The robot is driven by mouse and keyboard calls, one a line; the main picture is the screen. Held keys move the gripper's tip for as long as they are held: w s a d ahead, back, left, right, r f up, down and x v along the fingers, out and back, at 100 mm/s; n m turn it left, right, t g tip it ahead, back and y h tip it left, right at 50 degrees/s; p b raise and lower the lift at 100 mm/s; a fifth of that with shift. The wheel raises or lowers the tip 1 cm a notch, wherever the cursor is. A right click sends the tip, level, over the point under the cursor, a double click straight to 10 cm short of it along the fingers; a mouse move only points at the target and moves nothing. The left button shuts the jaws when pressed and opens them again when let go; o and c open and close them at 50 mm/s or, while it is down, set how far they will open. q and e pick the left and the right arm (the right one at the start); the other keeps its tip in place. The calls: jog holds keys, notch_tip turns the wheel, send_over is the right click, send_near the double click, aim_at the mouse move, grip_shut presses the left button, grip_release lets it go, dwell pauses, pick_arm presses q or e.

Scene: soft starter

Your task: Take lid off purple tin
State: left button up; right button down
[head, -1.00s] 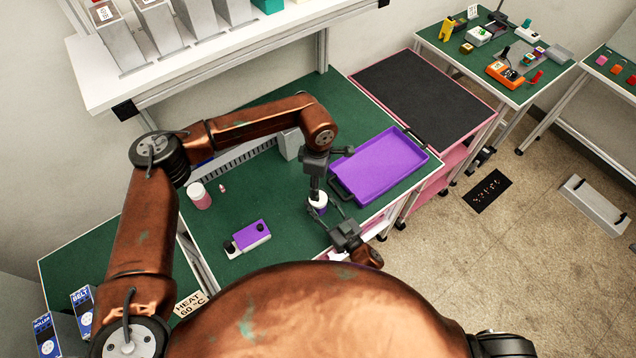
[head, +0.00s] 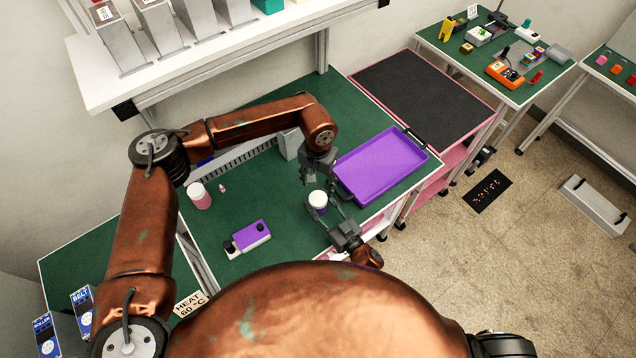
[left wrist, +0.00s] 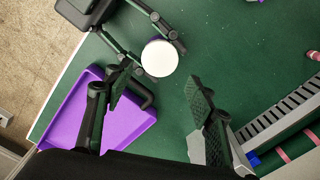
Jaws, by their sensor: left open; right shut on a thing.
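The tin (head: 318,208) stands on the green bench, a small purple-banded body below a round white lid (head: 317,197).
A purple tray (head: 382,166) lies right of the tin, close to my left gripper. A purple-and-white device with black knobs (head: 248,237) and a pink jar with white cap (head: 200,197) stand to the left. A grey block (head: 289,143) stands behind.

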aim_at(318, 198)
pick_arm(q)
jog(key=shift+f+m, duration=0.2)
jog(key=shift+m, duration=0.2)
jog(key=shift+f, duration=3.85)
jog(key=shift+c, duration=0.4)
jog(key=c, duration=0.8)
jog(key=o, duration=1.2)
jog(key=shift+c, duration=0.2)
